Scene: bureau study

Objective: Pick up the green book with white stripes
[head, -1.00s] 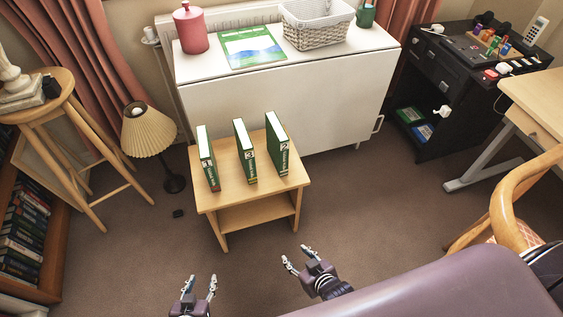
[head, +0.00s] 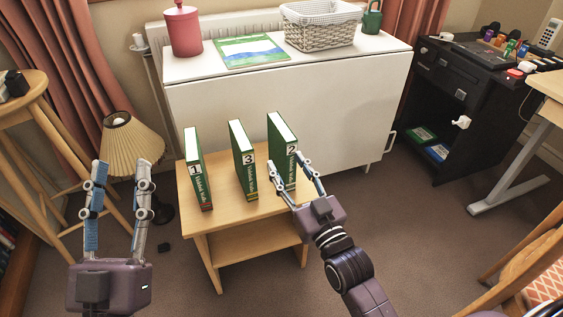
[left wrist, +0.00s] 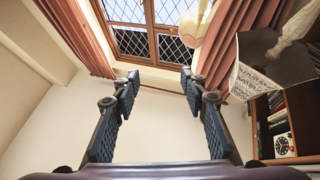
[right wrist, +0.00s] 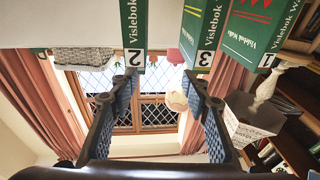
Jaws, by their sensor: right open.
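Three green books stand upright and apart on a small wooden table: book 1 (head: 197,172) at left, book 3 (head: 243,162) in the middle, book 2 (head: 282,150) at right. Their spines carry white lettering; I cannot make out white stripes. My right gripper (head: 288,164) is open and empty in front of book 2, partly covering its lower part in the head view. In the right wrist view, book 2 (right wrist: 133,28), book 3 (right wrist: 203,30) and book 1 (right wrist: 262,28) appear upside down, book 2 nearest the left finger. My left gripper (head: 121,167) is open and empty, left of the table.
The small table (head: 250,215) stands before a white cabinet (head: 350,110) holding a red canister (head: 183,32), a flat green-and-blue item (head: 250,52) and a white basket (head: 321,27). A pleated lamp (head: 130,140) and wooden stool are at left. Carpet is clear right of the table.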

